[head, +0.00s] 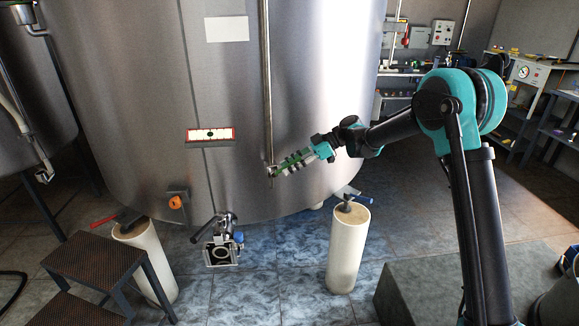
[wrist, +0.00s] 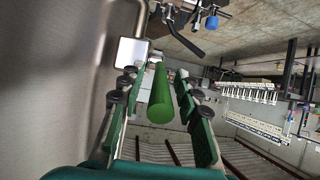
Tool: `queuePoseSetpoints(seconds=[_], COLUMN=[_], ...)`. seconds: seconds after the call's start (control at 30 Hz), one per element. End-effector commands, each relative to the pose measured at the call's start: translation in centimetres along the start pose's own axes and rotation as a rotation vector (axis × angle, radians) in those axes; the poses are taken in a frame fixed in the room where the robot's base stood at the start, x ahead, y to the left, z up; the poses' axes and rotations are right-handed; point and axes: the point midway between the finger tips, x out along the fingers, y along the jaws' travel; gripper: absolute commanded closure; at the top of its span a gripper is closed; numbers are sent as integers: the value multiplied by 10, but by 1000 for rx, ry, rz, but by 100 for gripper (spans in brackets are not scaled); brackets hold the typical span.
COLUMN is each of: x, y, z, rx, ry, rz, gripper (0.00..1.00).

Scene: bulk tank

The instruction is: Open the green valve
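The green valve handle (wrist: 160,98) shows in the wrist view as a green cylinder pointing toward the camera. My gripper (wrist: 156,73) is open, with one finger on each side of the handle. Gaps show between the handle and both fingers, so it does not look gripped. In the head view my gripper (head: 279,168) is at the lower end of a vertical pipe (head: 267,90) on the tank's front. There the gripper largely covers the valve, and I cannot clearly separate the handle from the fingers.
The large steel tank (head: 330,90) rises close beside my gripper. Below are an outlet valve (head: 221,252) and two pale cylindrical supports, one at right (head: 347,250). A dark step stool (head: 90,265) stands at lower left. A grey block (head: 440,285) is near my arm.

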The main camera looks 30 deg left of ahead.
Motion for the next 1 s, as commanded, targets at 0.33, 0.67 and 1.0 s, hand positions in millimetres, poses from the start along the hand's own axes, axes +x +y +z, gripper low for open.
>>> queuePoseSetpoints(seconds=[0.33,0.67,1.0], x=[-1,-52,-109], y=[0,0,0], z=[0,0,0], rx=[0,1,1], ry=[0,1,0], rz=[-1,1,0], gripper=[61,61,61])
